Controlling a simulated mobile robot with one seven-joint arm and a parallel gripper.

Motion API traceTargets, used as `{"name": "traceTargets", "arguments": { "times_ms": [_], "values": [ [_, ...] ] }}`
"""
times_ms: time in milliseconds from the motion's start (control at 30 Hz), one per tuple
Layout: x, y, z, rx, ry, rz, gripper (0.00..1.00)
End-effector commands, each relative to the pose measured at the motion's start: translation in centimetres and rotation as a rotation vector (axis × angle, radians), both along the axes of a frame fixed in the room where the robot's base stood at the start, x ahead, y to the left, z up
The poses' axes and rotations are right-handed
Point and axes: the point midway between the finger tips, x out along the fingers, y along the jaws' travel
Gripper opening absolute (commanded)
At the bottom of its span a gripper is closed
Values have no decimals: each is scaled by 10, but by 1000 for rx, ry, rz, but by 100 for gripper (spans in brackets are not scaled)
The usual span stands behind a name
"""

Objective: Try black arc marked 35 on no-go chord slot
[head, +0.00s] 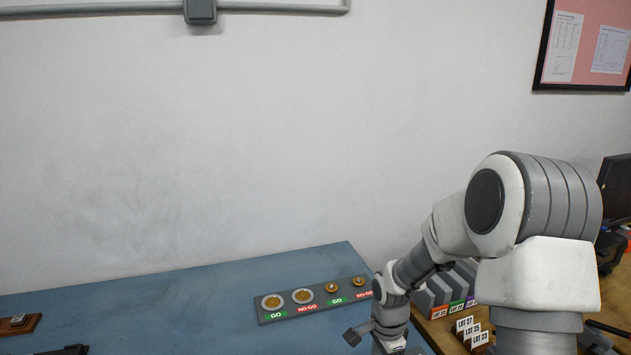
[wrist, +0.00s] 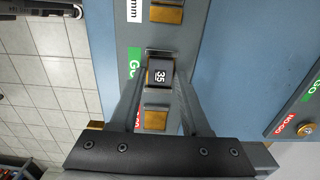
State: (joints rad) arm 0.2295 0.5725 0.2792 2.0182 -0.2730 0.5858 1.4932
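In the wrist view the black arc (wrist: 160,76) marked 35 sits between the fingertips of my gripper (wrist: 161,70). The fingers close in on its left and right sides and appear to hold it. It is at the slot beside the green GO label of a grey gauge plate (wrist: 190,28). The no-go chord slot (wrist: 155,119), with a brass-coloured floor, lies nearer the gripper body, beside a red label partly hidden by the left finger. How deep the arc sits cannot be told. In the head view my gripper's fingers and this gauge are hidden or out of frame.
Another brass slot (wrist: 166,12) lies beyond the arc. A second gauge plate (head: 310,298) with round GO and NO-GO stations lies on the blue bench (head: 150,305). Bare bench lies left of the round-station plate.

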Motion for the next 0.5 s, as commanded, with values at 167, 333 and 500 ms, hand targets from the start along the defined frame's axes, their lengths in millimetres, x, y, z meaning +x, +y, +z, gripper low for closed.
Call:
{"name": "traceTargets", "arguments": {
  "times_ms": [167,333,500],
  "values": [
    [0,0,0,0,0,0,12],
    [0,0,0,0,0,0,0],
    [0,0,6,0,0,0,0]
  ]
}}
